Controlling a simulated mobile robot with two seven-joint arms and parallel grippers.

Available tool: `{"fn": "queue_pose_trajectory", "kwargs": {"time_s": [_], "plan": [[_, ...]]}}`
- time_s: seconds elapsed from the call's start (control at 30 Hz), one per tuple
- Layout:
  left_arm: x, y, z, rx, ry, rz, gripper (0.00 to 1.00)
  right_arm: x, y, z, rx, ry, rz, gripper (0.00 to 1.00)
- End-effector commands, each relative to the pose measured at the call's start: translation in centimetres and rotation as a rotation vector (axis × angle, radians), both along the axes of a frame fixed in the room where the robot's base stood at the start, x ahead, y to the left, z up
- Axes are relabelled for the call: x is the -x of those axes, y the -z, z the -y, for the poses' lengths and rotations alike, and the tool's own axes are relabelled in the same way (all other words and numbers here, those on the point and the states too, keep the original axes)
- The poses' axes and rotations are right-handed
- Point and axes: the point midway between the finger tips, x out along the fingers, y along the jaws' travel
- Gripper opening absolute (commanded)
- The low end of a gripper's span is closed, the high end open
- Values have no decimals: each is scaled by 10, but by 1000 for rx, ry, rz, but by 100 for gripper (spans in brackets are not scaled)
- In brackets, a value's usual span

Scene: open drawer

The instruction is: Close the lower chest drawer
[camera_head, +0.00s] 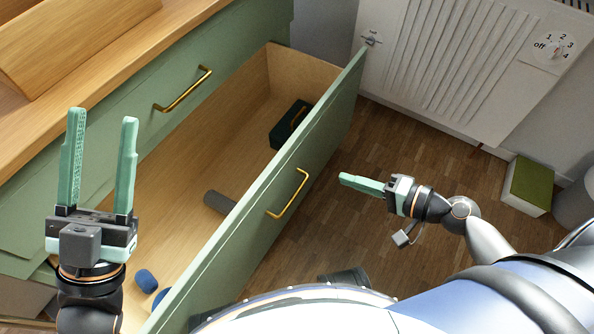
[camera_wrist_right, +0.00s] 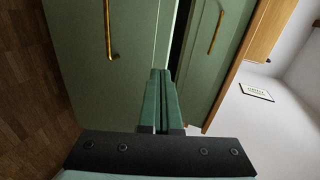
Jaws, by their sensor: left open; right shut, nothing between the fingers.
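The lower chest drawer (camera_head: 262,235) is pulled far out, its green front with a gold handle (camera_head: 289,194) facing right in the head view. A dark green box (camera_head: 289,124), a dark cylinder (camera_head: 218,201) and a blue object (camera_head: 146,280) lie inside it. My left gripper (camera_head: 101,118) is open and empty, fingers up, over the drawer's left part. My right gripper (camera_head: 343,179) is shut and empty, to the right of the drawer front and apart from it. In the right wrist view, the shut fingers (camera_wrist_right: 160,74) appear in front of the green drawer front (camera_wrist_right: 135,50).
The upper drawer (camera_head: 180,95) with its gold handle is shut below the wooden top (camera_head: 50,110). A white radiator (camera_head: 450,70) stands at the back right. A green-topped box (camera_head: 530,183) is on the floor at the right. Wooden floor (camera_head: 385,140) lies between the drawer and the radiator.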

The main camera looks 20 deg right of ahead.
Motion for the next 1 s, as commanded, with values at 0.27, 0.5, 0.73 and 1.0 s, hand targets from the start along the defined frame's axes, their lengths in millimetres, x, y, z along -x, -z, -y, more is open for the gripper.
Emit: {"fn": "queue_pose_trajectory", "kwargs": {"time_s": [0.27,0.5,0.73,1.0], "plan": [[11,-1,2,4,16,60,50,-8,3,-4,-56,1,-2,0],[10,3,2,1,14,57,50,-36,14,-27,-56,2,-1,0],[10,10,3,-4,12,54,50,-69,29,-57,-57,3,0,0],[10,14,3,-9,10,53,50,-98,32,-83,-55,3,-2,0]]}}
